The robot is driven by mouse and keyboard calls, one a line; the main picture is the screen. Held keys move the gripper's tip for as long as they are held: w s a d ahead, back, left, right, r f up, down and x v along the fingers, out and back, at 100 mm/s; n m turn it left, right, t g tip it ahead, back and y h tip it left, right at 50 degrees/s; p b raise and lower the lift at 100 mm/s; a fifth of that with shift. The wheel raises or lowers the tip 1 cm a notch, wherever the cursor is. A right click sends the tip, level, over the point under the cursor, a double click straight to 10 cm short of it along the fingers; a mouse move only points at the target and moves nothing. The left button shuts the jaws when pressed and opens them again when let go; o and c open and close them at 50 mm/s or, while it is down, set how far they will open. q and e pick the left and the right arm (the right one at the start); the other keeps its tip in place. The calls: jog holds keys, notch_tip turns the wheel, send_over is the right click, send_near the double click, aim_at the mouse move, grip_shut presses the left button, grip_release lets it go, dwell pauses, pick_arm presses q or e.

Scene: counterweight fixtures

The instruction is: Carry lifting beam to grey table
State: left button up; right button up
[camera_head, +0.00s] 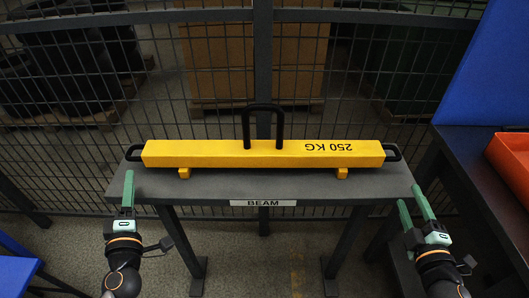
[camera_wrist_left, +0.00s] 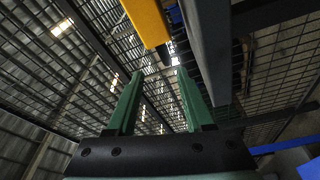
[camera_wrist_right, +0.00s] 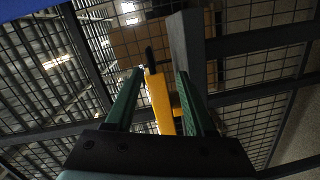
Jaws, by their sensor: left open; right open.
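The yellow lifting beam (camera_head: 215,152) marked 250 KG lies level across a grey table (camera_head: 290,186) labelled BEAM. It rests on two small yellow blocks. It has a black hoop on top and a black handle at each end. My left gripper (camera_head: 128,176) is open and empty at the table's left front corner, apart from the left handle. My right gripper (camera_head: 409,195) is open and empty by the right front corner, apart from the right handle. The beam also shows in the left wrist view (camera_wrist_left: 147,22) and in the right wrist view (camera_wrist_right: 160,100), beyond the fingers.
A dark mesh fence (camera_head: 215,60) stands close behind the table, with a cardboard box beyond it. At right is a dark table (camera_head: 475,160) with an orange bin (camera_head: 510,155) and a blue panel. A blue surface (camera_head: 15,275) shows at lower left.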

aim_at(129, 150)
pick_arm(q)
jog(key=shift+w+a+f+n+y, duration=0.2)
jog(key=shift+w+a+n+y, duration=0.3)
jog(key=shift+a+n, duration=0.45)
pick_arm(e)
jog(key=shift+w+d+r+n+t, duration=0.3)
jog(key=shift+w+r+n, duration=0.2)
jog(key=shift+w+r, duration=0.25)
pick_arm(q)
jog(key=shift+w+d, duration=0.1)
jog(key=shift+w, duration=0.05)
pick_arm(e)
jog(key=shift+w, duration=0.1)
pick_arm(q)
jog(key=x, duration=1.2)
jog(key=shift+w+f, duration=0.2)
pick_arm(e)
jog(key=w, duration=1.2)
jog(key=shift+w+d+f, duration=0.15)
jog(key=shift+w+d, duration=0.05)
jog(key=shift+d, duration=0.1)
pick_arm(q)
grip_shut()
pick_arm(e)
grip_shut()
pick_arm(q)
jog(key=shift+f, duration=0.2)
jog(key=shift+r, duration=0.35)
pick_arm(e)
jog(key=shift+r, duration=0.35)
